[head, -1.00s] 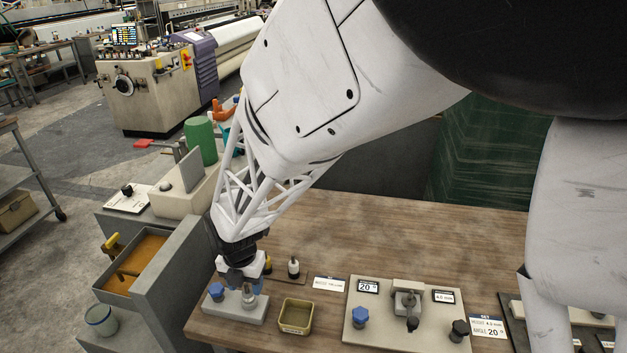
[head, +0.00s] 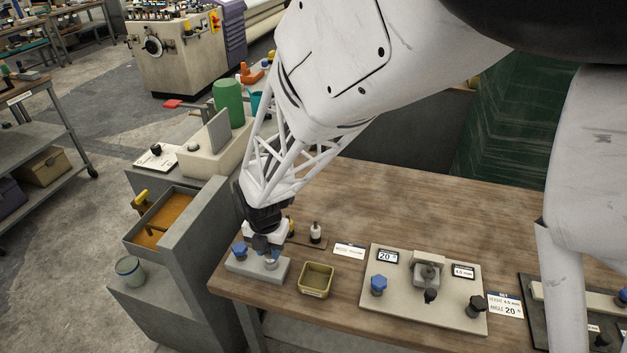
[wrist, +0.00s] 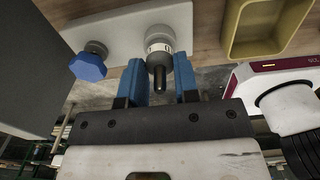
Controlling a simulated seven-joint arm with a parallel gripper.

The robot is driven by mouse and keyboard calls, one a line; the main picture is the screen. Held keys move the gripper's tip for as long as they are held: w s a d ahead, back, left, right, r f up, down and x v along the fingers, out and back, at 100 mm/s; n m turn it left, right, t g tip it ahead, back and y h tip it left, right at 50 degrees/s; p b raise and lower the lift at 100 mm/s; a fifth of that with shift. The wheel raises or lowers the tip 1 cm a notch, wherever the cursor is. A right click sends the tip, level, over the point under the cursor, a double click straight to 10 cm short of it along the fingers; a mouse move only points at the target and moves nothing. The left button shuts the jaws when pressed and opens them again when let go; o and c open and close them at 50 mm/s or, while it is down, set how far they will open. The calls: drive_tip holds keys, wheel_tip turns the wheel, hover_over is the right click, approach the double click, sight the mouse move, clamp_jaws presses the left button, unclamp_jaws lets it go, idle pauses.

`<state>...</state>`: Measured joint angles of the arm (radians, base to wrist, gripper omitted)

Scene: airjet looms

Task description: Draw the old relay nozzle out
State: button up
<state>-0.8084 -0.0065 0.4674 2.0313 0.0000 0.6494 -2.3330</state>
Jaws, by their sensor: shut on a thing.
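The old relay nozzle (wrist: 159,42), a grey cylinder with a pale ring band and a thin dark tip, stands in a light grey block (wrist: 115,27). That block (head: 243,268) also shows at the near left of the bench in the head view. My gripper (wrist: 159,78) has its two blue fingers on either side of the nozzle and is shut on it. In the head view my gripper (head: 267,247) is low over the block and covers most of the nozzle. A blue knob (wrist: 88,63) sits on the block beside the nozzle.
A yellowish tray (head: 316,280) stands right of the block. A small bottle-like part (head: 315,233) stands behind it. A beige fixture plate (head: 410,310) with knobs lies further right. A grey cabinet with an open drawer (head: 165,228) borders the left. The bench's back middle is clear.

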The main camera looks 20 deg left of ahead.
drive_tip(key=shift+r, duration=0.4)
idle(0.6)
drive_tip(key=shift+r, duration=3.95)
drive_tip(key=shift+w, duration=0.15)
